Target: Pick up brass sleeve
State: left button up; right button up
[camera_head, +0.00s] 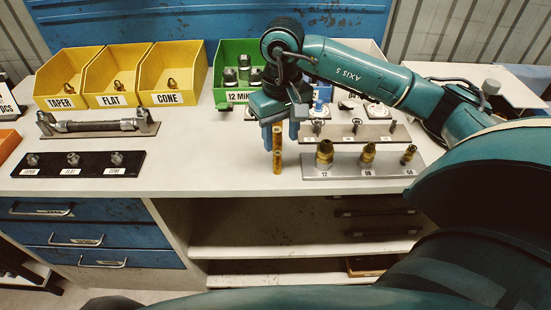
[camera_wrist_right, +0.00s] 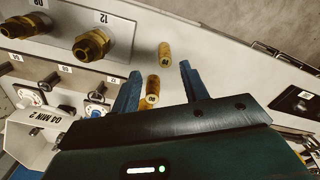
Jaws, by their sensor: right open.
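Two slim brass sleeves stand on the white bench, one behind the other in the head view. The farther brass sleeve (camera_head: 277,137) shows between the fingers of my right gripper (camera_head: 280,142). The nearer brass sleeve (camera_head: 277,162) stands close to the bench's front edge. In the right wrist view my right gripper (camera_wrist_right: 159,76) is open, with one brass sleeve (camera_wrist_right: 153,88) between its blue fingers, apart from both. The other brass sleeve (camera_wrist_right: 165,55) shows beyond the fingertips. My left gripper is in neither view.
A grey plate (camera_head: 345,172) with several brass fittings lies right of the sleeves. Behind it is a plate with small pins (camera_head: 355,138). A green bin (camera_head: 226,72) stands behind my gripper, yellow bins (camera_head: 118,97) at left. The bench between the sleeves and the black strip (camera_head: 80,171) is clear.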

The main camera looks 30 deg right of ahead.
aim_at(277, 152)
jog(key=f, duration=0.2)
jog(key=f+p, duration=0.1)
jog(key=f, duration=0.4)
jog(key=shift+w+a+f, duration=0.15)
jog(key=shift+w+a, duration=0.05)
jog(key=shift+a, duration=0.15)
jog(key=shift+c, duration=0.4)
grip_shut()
